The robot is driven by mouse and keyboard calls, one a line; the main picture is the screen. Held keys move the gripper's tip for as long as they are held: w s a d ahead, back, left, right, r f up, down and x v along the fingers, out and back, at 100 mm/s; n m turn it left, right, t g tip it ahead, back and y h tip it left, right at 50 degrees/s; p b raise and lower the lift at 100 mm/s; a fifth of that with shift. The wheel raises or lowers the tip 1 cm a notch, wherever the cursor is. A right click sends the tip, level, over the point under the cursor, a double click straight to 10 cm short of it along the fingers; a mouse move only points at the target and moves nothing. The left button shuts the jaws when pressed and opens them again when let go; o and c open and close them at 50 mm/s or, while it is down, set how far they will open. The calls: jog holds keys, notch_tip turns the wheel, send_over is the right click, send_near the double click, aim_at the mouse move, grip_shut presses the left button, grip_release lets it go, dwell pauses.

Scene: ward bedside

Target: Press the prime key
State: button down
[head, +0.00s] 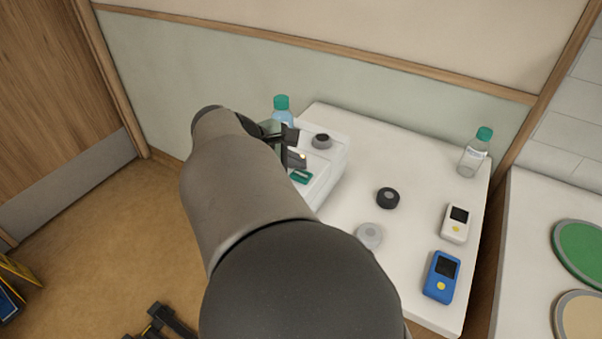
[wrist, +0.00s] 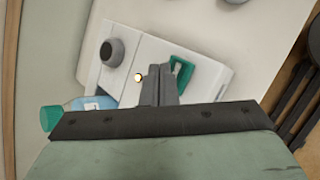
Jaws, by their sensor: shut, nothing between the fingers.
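A white bedside device (head: 338,160) stands at the left of the white table, partly hidden behind my arm. It also shows in the wrist view (wrist: 205,75). On its top are a dark grey round knob (wrist: 112,52), a small glowing yellowish light (wrist: 138,77) and a green key-like piece (wrist: 181,73). No label is readable, so I cannot tell which part is the prime key. My gripper (wrist: 160,72) is shut and empty over the device, its tips between the light and the green piece. I cannot tell whether they touch the device. My gripper also shows in the head view (head: 298,158).
A blue bottle with a green cap (head: 282,108) stands behind the device. A black round piece (head: 387,198), a grey round piece (head: 369,235), a white handheld meter (head: 455,223), a blue handheld meter (head: 441,277) and a clear bottle (head: 474,155) are on the table (head: 420,165).

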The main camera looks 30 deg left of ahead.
aim_at(296, 176)
jog(key=shift+f, duration=0.15)
dwell(0.4)
jog(key=shift+f, duration=0.3)
jog(key=shift+f, duration=0.4)
dwell(0.6)
jog(key=shift+r, duration=0.15)
jog(key=shift+r+p, duration=0.45)
jog(key=shift+r, duration=0.25)
jog(key=shift+r, duration=0.1)
jog(key=shift+r+p, duration=2.05)
jog(key=shift+r, duration=0.35)
